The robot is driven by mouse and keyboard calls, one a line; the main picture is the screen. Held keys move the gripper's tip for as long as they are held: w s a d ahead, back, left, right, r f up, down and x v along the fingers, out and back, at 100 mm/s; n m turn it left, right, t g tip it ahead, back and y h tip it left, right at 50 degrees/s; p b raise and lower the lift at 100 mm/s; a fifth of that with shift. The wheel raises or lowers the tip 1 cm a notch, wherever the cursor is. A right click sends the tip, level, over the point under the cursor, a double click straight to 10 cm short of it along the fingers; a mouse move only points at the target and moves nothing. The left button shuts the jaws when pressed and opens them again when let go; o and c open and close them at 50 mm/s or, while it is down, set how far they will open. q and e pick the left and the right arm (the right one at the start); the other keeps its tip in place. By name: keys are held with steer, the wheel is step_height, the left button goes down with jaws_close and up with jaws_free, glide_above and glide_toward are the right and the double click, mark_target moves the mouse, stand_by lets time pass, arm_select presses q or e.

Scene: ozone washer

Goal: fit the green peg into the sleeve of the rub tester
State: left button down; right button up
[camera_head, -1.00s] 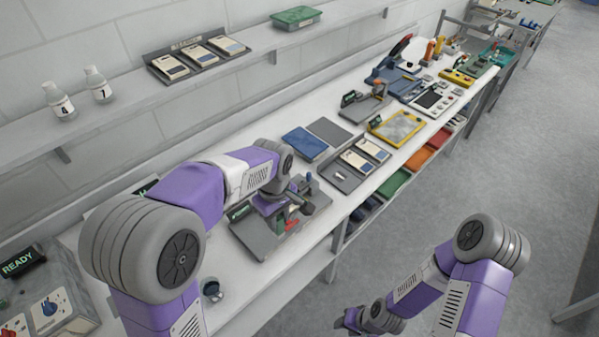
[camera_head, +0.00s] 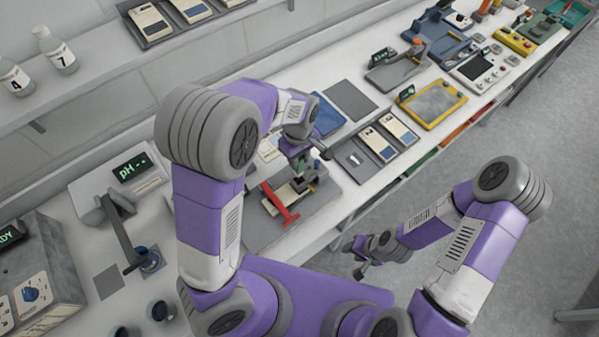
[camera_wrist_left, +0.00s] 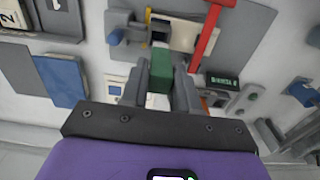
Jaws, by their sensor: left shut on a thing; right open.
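My left gripper (camera_head: 308,172) is shut on the green peg (camera_wrist_left: 160,68), which shows between its two fingers in the left wrist view. The gripper is over the rub tester (camera_head: 262,236), a grey base with a pale strip and a red lever (camera_head: 281,204). In the wrist view the red lever (camera_wrist_left: 206,30) lies right of the peg, and the tester's grey base (camera_wrist_left: 250,35) is behind it. My right gripper (camera_head: 360,268) is open and empty, away from the bench over the floor.
A tray with two numbered cards (camera_head: 378,143) lies right of the tester, with a grey mat (camera_head: 351,99) behind. A yellow-framed board (camera_head: 434,104) is further right. A pH stand (camera_head: 122,225) and small cups (camera_head: 159,311) are at left. Bottles (camera_head: 58,55) stand on the shelf.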

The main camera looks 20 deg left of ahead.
mark_target(299, 174)
arm_select(q)
step_height(299, 174, down, 4)
steer(key=shift+w+f, duration=0.15)
steer(key=shift+f, duration=2.35)
steer(key=shift+f+b, duration=0.25)
steer(key=shift+b, duration=0.15)
steer(key=c, duration=0.8)
jaws_free()
steer(key=shift+c, duration=0.2)
step_height(299, 174, up, 13)
steer(key=shift+f+p, duration=0.2)
steer(key=shift+p, duration=0.35)
steer(key=shift+f, duration=0.1)
